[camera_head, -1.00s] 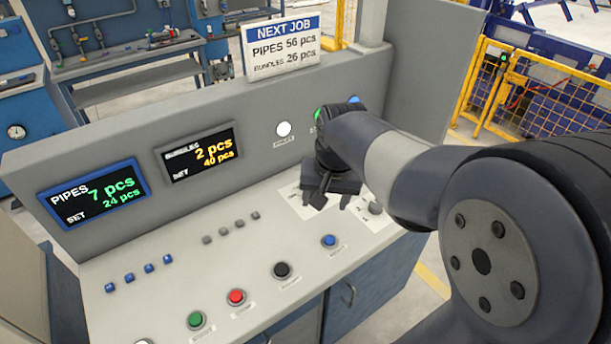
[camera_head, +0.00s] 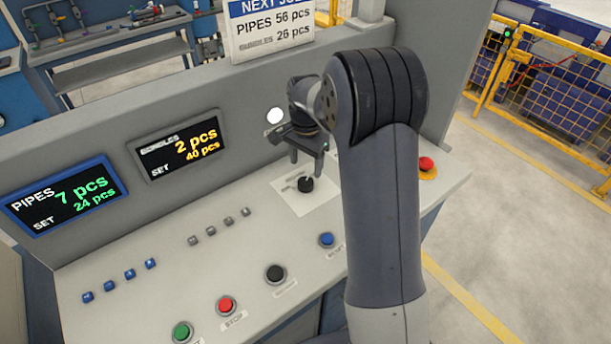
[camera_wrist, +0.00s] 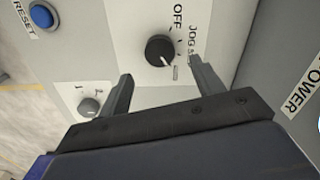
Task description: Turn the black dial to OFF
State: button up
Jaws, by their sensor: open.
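The black dial (camera_head: 305,184) sits on a white plate on the sloping console in the head view. It also shows in the wrist view (camera_wrist: 160,50), with a pale pointer mark on its lower right side. The word OFF is printed above and right of it there, with a JOG label to the right. My gripper (camera_head: 306,163) is open and hangs just above the dial. In the wrist view my gripper (camera_wrist: 160,70) has its fingers spread either side of the dial, apart from it. Nothing is between the fingertips that I can see held.
A small grey knob (camera_wrist: 90,107) and a blue RESET button (camera_wrist: 42,16) lie left in the wrist view. A red button (camera_head: 427,164) on yellow stands at the console's right. Red (camera_head: 225,305), green and black buttons line the front. The upright panel rises behind.

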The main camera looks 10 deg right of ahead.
aim_at(306, 181)
notch_tip(306, 181, down, 6)
jog(key=shift+f+p, duration=0.1)
jog(key=shift+p, duration=0.3)
jog(key=shift+c, duration=0.2)
jog(key=c, duration=0.9)
